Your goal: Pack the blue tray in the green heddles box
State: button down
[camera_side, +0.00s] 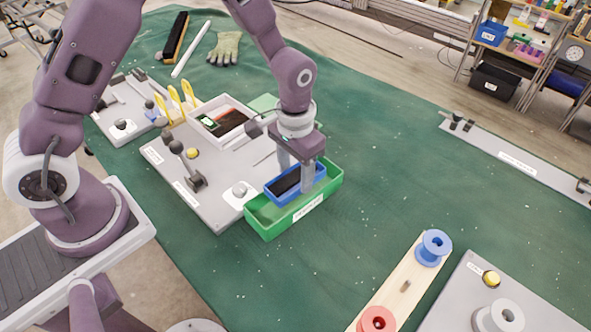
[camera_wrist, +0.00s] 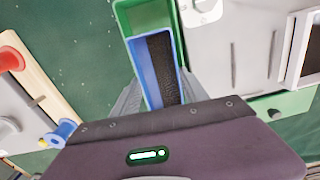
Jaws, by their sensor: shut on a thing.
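The blue tray (camera_side: 272,197) holds a dark strip-like content and lies level. It shows in the wrist view as a long blue tray (camera_wrist: 141,72). My gripper (camera_side: 296,180) is shut on the tray, with one finger at each long side; the fingers also flank it in the wrist view (camera_wrist: 160,94). The green heddles box (camera_side: 265,226) has a white label on its front wall and is open at the top. The tray is over or within the box opening, its blue rim visible above the front wall. I cannot tell whether it touches the box floor.
A grey board (camera_side: 205,200) with a lever, knobs and a white tray (camera_side: 203,123) lies left of the box. Blue (camera_side: 434,247) and red (camera_side: 378,320) spools stand on a wooden strip at front right. The green cloth (camera_side: 400,170) right of the box is clear.

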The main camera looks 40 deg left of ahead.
aim_at(294, 184)
jog(key=shift+f, duration=0.15)
jog(key=shift+f, duration=0.8)
jog(key=shift+f, duration=0.2)
jog(key=shift+s+f, duration=0.1)
jog(key=shift+f, duration=0.25)
dwell(0.3)
jog(key=c, duration=0.6)
grip_release()
jog(key=shift+c, duration=1.2)
jog(key=shift+r, duration=3.55)
